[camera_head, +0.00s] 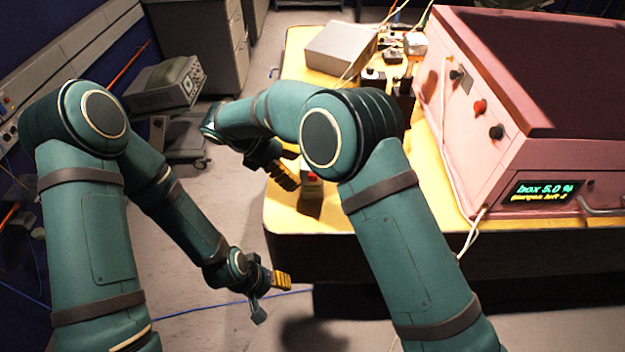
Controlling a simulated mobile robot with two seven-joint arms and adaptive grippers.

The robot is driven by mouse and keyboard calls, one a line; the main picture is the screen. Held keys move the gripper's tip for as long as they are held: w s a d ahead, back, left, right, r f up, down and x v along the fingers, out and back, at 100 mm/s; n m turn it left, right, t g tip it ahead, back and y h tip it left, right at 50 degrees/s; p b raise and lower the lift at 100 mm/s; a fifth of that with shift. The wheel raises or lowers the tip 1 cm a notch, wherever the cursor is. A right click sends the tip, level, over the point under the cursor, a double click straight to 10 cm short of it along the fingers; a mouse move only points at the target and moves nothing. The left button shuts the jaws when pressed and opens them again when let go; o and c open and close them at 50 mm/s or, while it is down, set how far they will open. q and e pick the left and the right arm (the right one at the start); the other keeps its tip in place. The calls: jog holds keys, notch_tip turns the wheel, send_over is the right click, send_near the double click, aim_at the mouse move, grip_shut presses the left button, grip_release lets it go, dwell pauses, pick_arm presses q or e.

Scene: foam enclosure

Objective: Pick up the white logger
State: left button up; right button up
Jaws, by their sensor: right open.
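I cannot tell for certain which thing is the white logger. A small white block (414,43) stands at the back of the yellow table, beside the pink box. A small item with a white and red top (311,178) stands near the table's left edge, partly behind my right arm. My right gripper (289,166) is open and empty, just left of this item and over the table edge. My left gripper (271,296) hangs low in front of the table, over the floor, with its fingers apart and nothing between them.
The large pink box (470,150) with knobs and a lit display (543,192) fills the table's right side. A grey box (341,50) and several small dark items (372,78) with cables crowd the back of the yellow table (285,212). A grey instrument (165,84) stands left.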

jog(key=shift+b+x, duration=0.3)
jog(key=shift+x, duration=2.45)
jog(key=shift+a, duration=0.1)
